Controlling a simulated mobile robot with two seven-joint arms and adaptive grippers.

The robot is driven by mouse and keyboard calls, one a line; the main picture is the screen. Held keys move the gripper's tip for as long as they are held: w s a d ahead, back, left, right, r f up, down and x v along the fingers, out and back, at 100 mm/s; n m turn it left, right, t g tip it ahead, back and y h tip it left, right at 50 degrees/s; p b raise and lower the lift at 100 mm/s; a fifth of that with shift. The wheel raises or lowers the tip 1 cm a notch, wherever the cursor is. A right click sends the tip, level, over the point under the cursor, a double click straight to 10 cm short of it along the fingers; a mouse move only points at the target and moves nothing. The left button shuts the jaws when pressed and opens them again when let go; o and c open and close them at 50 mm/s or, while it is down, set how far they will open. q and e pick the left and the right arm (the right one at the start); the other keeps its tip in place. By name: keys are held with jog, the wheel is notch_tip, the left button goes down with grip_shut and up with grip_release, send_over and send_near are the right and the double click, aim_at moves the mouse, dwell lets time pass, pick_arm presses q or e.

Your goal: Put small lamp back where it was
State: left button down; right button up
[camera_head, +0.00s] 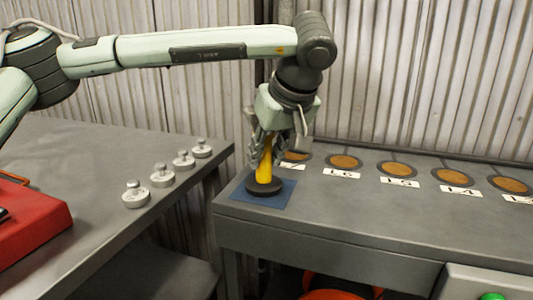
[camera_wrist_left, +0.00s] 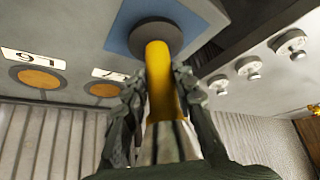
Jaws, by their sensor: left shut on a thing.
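The small lamp (camera_head: 265,167) has a yellow body and a round dark base. It stands upright at the left end of the right-hand grey bench, its base over a blue square mat (camera_head: 283,198). My left gripper (camera_head: 266,145) comes down from above and is shut around the upper part of the yellow body. In the left wrist view the yellow body (camera_wrist_left: 160,65) runs between the two fingers to the dark base (camera_wrist_left: 157,33), which lies against the blue mat (camera_wrist_left: 117,40). The lamp's top is hidden by the gripper. My right gripper is out of view.
Several brown discs (camera_head: 344,162) with number labels (camera_head: 341,174) line the right bench (camera_head: 370,215). Several metal weights (camera_head: 162,176) stand on the left bench (camera_head: 95,170), with a red case (camera_head: 30,225). A gap separates the benches. A corrugated wall (camera_head: 430,75) stands behind.

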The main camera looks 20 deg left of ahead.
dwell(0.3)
pick_arm(q)
jog(key=c, duration=1.2)
grip_release()
jog(key=shift+f, duration=0.1)
jog(key=shift+r, duration=0.2)
jog(key=v, duration=1.2)
jog(key=shift+s, duration=0.1)
